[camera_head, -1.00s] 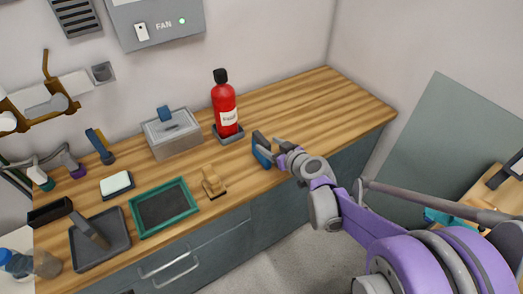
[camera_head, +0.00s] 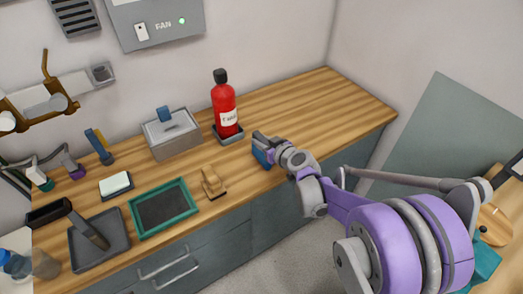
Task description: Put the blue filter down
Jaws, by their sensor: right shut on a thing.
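My right gripper (camera_head: 263,147) is over the right-middle of the wooden counter, near its front edge, to the right of the tan wooden block. It is shut on the blue filter (camera_head: 262,158), a small blue piece at its fingertips. The fingers and wrist hide much of the filter. I cannot tell whether the filter touches the counter top. My left gripper is not in view.
A red bottle (camera_head: 224,105) stands on a dark base behind the gripper. A grey box (camera_head: 175,143), a tan block (camera_head: 213,183) and a green-framed tray (camera_head: 162,208) lie to the left. The wooden counter (camera_head: 325,108) is clear at the right.

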